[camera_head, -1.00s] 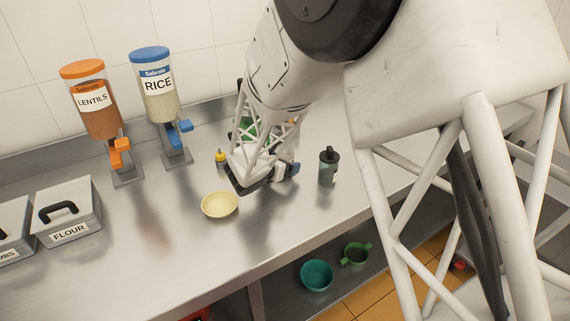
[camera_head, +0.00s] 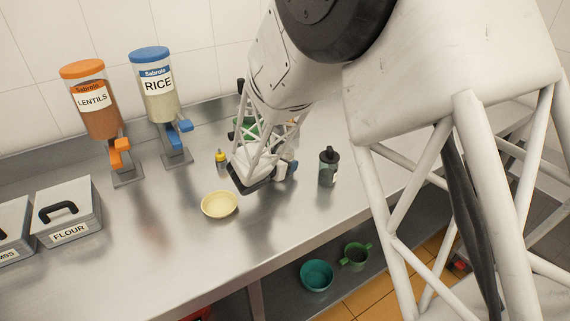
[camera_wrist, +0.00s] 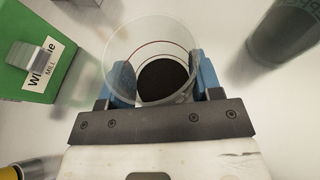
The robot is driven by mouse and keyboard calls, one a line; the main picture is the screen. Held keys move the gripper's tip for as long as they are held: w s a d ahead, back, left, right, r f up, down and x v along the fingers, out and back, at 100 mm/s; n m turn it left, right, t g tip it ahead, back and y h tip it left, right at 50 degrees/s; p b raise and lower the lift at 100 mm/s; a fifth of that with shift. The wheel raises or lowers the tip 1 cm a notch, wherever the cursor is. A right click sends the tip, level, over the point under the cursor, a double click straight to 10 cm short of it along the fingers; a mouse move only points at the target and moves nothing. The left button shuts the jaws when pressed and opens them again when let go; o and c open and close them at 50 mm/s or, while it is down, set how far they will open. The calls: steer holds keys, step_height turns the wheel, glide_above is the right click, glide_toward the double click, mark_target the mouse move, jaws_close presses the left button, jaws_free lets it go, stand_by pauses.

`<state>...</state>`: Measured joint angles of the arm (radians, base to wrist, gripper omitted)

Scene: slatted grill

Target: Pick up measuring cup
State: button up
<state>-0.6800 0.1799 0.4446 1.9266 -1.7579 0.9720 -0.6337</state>
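A clear round measuring cup (camera_wrist: 150,55) with a thin red line and a dark circle at its bottom shows in the wrist view. My gripper (camera_wrist: 164,80) has its two blue fingers on opposite sides of it, close to its walls. Whether both fingers press on the cup, I cannot tell. In the head view my gripper (camera_head: 280,178) is low over the steel counter, and I cannot make out the cup there behind the wrist.
A dark bottle (camera_head: 328,167) stands right of my gripper, and a pale yellow bowl (camera_head: 220,205) lies left. A small yellow-capped bottle (camera_head: 221,158) and a green box (camera_wrist: 35,60) are close by. Rice (camera_head: 158,97) and lentils (camera_head: 93,107) dispensers stand behind.

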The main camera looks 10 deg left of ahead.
steer(key=shift+c, duration=0.8)
steer(key=shift+r, duration=0.15)
step_height(320, 180, up, 18)
steer(key=shift+w+a+f, duration=0.1)
steer(key=shift+f, duration=0.1)
stand_by(0.6)
steer(key=w+a+n+g+y, duration=0.1)
steer(key=w+a+n+y, duration=0.3)
steer(key=a, duration=0.5)
steer(key=w+a+n+y, duration=0.4)
steer(key=a+n+y, duration=0.3)
steer(key=a+y, duration=0.1)
steer(key=shift+a+r+n+g+y, duration=0.3)
steer(key=shift+a+g+y, duration=0.1)
stand_by(1.0)
steer(key=shift+w+a+r+n+y, duration=0.15)
steer(key=shift+a+r+n+y, duration=0.05)
steer(key=shift+r+n+y, duration=0.25)
stand_by(0.8)
